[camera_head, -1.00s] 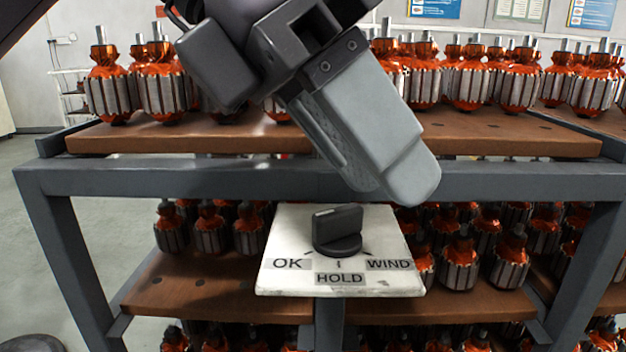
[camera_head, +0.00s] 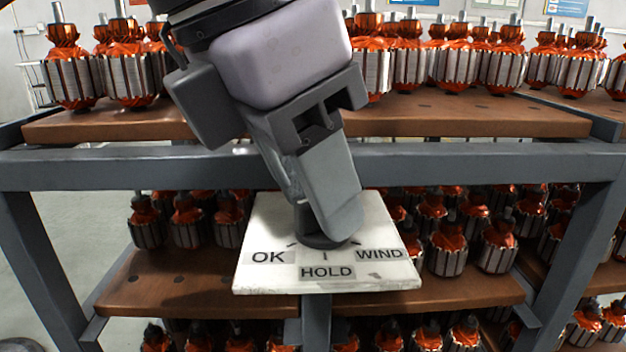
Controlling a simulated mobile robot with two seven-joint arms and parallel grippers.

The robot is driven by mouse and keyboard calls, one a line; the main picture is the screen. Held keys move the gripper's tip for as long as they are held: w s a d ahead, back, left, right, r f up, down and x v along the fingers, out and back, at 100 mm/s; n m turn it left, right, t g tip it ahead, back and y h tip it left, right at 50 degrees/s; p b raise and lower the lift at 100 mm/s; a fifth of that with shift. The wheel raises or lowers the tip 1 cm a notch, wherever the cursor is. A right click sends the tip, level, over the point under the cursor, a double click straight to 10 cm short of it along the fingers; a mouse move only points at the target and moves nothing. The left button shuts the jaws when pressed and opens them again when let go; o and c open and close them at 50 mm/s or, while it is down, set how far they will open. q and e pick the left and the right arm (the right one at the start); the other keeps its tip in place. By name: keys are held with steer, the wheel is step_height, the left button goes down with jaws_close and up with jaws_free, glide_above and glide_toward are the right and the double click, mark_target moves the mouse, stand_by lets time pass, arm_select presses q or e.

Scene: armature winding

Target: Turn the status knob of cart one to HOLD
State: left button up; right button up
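The white status plate (camera_head: 255,230) hangs on the front of the cart, with OK at left, HOLD at bottom middle and WIND at right. The black status knob (camera_head: 321,242) sits in its middle. Its round base shows below my fingers, but most of its handle is hidden, so I cannot read where it points. My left gripper (camera_head: 322,215) reaches down from above with its fingertips at the knob. The near finger covers the handle; the other shows only as an edge behind it. Whether they grip the handle is hidden. My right gripper is not visible.
The cart's grey top rail (camera_head: 450,164) runs behind my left gripper. Orange-and-silver armatures (camera_head: 505,65) stand on the brown upper shelf (camera_head: 460,118). More armatures (camera_head: 448,250) fill the lower shelves on both sides of the plate. Open floor shows at the left.

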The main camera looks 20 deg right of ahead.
arm_select(q)
jaws_close()
